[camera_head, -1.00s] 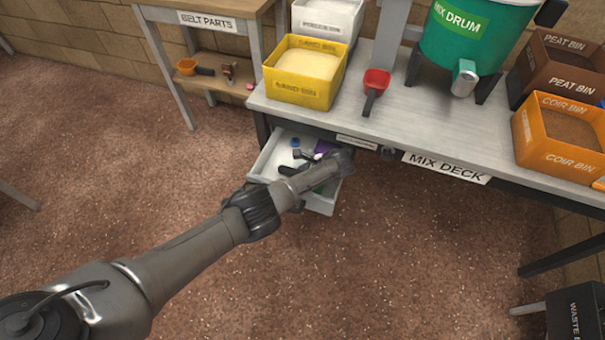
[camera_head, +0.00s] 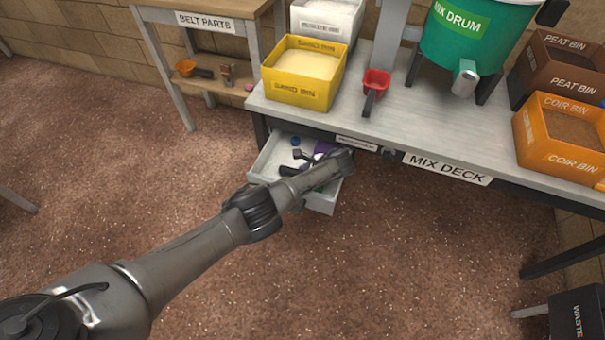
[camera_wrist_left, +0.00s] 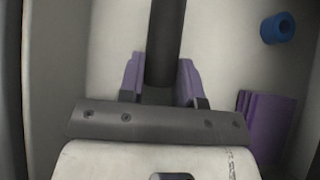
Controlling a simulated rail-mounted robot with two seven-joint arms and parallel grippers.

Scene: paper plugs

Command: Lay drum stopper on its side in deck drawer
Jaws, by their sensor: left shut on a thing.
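The deck drawer (camera_head: 263,161) is pulled out under the mix deck. My left gripper (camera_wrist_left: 159,76) is shut on a dark cylinder (camera_wrist_left: 165,32), which seems to be the drum stopper. Its purple fingers sit on both sides of it in the left wrist view, with the pale drawer floor behind. The cylinder's far end is out of that view, and I cannot tell whether it touches the floor. In the head view my left wrist is over the drawer's right part and hides much of the inside. My right gripper is not in view.
A blue ring-like piece (camera_wrist_left: 278,28) and a purple block (camera_wrist_left: 265,122) lie in the drawer to the right of my left gripper. A dark piece (camera_head: 288,171) shows in the drawer too. The deck top (camera_head: 420,118) above holds a yellow sand bin (camera_head: 300,92) and a red scoop (camera_head: 376,82).

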